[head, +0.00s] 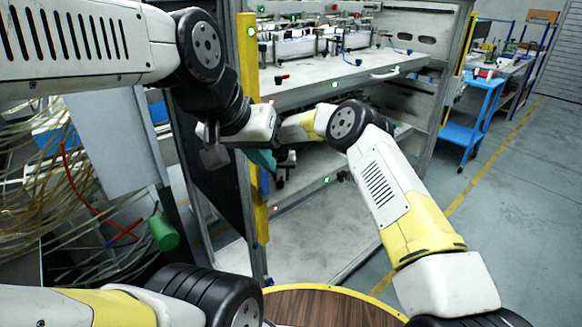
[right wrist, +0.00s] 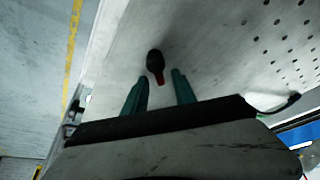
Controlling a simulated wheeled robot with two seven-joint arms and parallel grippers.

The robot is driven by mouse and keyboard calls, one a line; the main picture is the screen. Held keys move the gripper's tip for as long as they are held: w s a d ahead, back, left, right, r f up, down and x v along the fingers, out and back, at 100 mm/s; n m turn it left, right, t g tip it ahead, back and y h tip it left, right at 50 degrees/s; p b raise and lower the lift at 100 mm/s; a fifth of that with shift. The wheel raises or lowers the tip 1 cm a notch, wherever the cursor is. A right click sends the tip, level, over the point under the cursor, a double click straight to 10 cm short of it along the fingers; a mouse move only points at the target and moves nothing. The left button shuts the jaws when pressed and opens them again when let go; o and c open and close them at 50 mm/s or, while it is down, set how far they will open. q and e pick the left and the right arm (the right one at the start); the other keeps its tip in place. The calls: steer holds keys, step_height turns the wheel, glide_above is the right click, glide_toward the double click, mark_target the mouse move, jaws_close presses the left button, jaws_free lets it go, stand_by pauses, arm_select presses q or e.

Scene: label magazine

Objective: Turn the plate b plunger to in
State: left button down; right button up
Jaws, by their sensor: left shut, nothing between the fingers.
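In the right wrist view a black knob with a red pointer (right wrist: 155,62) stands on a pale grey panel. The pointer's red end is toward my right gripper. My right gripper (right wrist: 159,86) has its two teal fingers apart, with the knob just beyond and between their tips; I see no contact. In the head view my left arm's dark wrist hangs in front of the machine, with the left gripper (head: 215,156) beside the yellow post, shut and empty.
The machine frame has an upper shelf (head: 345,80) carrying fixtures and a yellow post (head: 248,60) at its left. A green cylinder (head: 163,231) and loose cables are at the left. A blue cart (head: 470,130) stands at the right, with clear floor in front.

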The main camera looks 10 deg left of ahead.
jaws_close()
steer(key=shift+d+m+h, duration=0.25)
steer(key=shift+m+h, duration=0.35)
steer(key=shift+m, duration=1)
jaws_free()
